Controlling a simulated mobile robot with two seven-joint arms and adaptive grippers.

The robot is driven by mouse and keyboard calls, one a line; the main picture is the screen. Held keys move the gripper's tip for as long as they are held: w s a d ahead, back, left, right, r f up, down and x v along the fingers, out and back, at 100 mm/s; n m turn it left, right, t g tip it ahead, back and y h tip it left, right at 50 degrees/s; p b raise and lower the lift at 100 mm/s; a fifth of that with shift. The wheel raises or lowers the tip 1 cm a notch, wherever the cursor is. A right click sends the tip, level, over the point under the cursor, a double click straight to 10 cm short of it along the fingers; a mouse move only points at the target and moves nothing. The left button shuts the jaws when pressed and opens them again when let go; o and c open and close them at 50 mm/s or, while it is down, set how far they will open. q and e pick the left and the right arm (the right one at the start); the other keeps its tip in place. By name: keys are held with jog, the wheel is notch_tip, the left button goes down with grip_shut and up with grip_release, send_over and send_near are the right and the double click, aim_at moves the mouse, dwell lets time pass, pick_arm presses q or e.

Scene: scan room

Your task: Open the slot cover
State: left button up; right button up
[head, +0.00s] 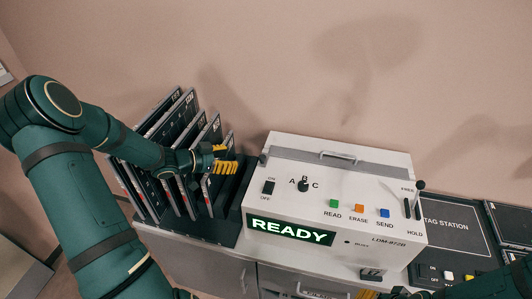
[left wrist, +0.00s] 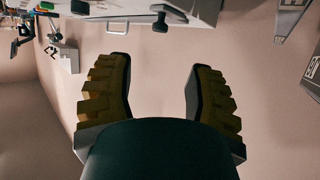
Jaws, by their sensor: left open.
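The white machine (head: 290,212) stands on a cabinet, its display reading READY. A long grey strip with a bar handle (head: 340,158) runs along its upper rear; this looks like the slot cover, and it appears to lie flat. My left gripper (head: 226,160) is open and empty, left of the machine and beside the rack, apart from the handle. In the left wrist view its two yellow-padded fingers (left wrist: 158,65) are spread with only wall between them. Part of my right gripper (head: 366,294) shows at the bottom edge; its jaw state is unclear.
A black rack (head: 229,228) holds several upright dark panels (head: 165,128) close to my left gripper. The machine has a black selector knob (head: 303,186), colored buttons and a lever (head: 419,187) at its right. A dark tag station (head: 452,226) lies further right. Space above the machine is clear.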

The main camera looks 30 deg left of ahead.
aim_at(261, 157)
pick_arm(q)
jog(key=b+x, duration=0.1)
jog(key=x, duration=1.1)
jog(key=shift+w+d+f, duration=0.1)
jog(key=shift+w+d, duration=0.05)
jog(key=shift+w, duration=0.05)
jog(key=shift+s, duration=0.1)
grip_shut()
